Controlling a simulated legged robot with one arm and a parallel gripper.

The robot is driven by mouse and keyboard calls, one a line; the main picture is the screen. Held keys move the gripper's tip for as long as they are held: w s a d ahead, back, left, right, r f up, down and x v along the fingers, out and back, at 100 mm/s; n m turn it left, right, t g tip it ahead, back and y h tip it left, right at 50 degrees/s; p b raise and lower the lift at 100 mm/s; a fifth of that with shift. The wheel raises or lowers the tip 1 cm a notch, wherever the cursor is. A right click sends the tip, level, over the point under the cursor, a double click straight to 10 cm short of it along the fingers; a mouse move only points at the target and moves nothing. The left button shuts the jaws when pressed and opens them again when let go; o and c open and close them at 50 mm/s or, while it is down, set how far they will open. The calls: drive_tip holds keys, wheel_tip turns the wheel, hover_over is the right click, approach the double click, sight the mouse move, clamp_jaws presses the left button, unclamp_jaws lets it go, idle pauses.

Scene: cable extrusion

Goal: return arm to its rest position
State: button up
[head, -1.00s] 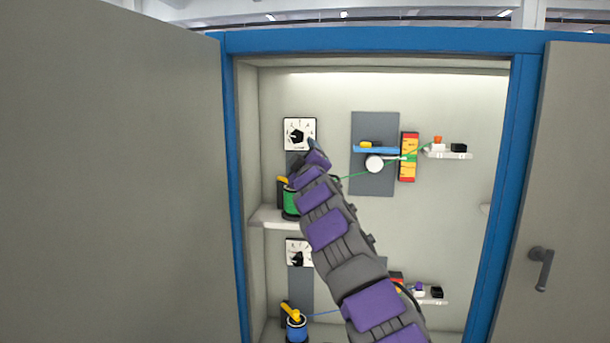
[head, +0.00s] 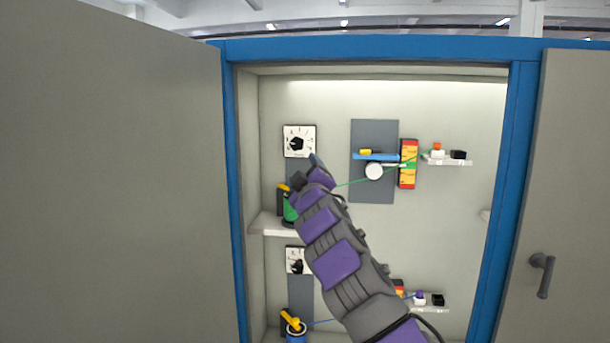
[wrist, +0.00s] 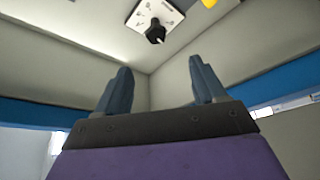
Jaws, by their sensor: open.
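My gripper (wrist: 160,90) is open and empty in the wrist view, its two blue-grey fingers well apart with bare cabinet wall behind them. In the head view my arm reaches up into the open cabinet, and the gripper (head: 314,162) is near the upper dial (head: 299,141), just below and right of it. The dial's black knob also shows beyond the fingers in the wrist view (wrist: 155,33). The arm partly covers the green spool (head: 290,209) on the upper shelf.
The cabinet has a blue frame (head: 233,200), with a grey door at left (head: 110,180) and one at right (head: 575,200). A grey panel (head: 373,135) carries a white wheel and green cable. A lower dial (head: 297,260) and blue spool (head: 296,335) are below.

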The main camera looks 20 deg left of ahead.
idle(0.4)
